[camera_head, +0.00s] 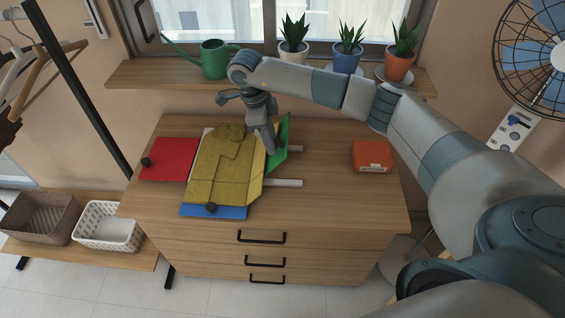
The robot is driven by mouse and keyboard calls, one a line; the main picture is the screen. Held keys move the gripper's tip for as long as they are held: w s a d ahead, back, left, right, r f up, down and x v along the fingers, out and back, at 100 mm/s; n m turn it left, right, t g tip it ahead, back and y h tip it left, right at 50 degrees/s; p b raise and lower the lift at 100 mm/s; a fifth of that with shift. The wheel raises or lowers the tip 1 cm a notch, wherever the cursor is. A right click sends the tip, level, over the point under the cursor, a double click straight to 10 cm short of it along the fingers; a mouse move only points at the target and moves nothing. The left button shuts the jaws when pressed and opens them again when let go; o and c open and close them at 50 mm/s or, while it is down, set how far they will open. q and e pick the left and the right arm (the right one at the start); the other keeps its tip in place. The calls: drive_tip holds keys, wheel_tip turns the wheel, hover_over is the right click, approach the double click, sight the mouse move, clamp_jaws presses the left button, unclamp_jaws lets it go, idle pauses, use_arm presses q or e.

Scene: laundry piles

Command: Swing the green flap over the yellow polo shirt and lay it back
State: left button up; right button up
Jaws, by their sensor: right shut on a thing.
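The yellow polo shirt (218,178) lies on a folding board on top of the wooden dresser, its right edge tilted up along the green flap. The green flap (281,150) is at the board's right side and stands tilted up, off the dresser top. My right gripper (271,149) reaches down from above, at the flap's left side by the shirt's right edge. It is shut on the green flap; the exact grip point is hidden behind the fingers. My left gripper is out of view.
The red flap (168,159) and blue flap (226,212) lie flat, each with a black knob. A grey bar (285,183) extends right of the board. An orange box (371,156) sits farther right. Potted plants and a green watering can (214,60) stand on the shelf behind.

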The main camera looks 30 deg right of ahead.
drive_tip(key=shift+w+a+r+g+h+b, duration=0.3)
drive_tip(key=shift+w+a, duration=0.2)
drive_tip(key=shift+a, duration=0.35)
drive_tip(key=shift+w+a+r+g+h+b, duration=0.1)
drive_tip(key=shift+w+a+r+h+b, duration=0.1)
drive_tip(key=shift+w+a+b, duration=0.45)
drive_tip(key=shift+s+a, duration=0.1)
drive_tip(key=shift+s, duration=0.05)
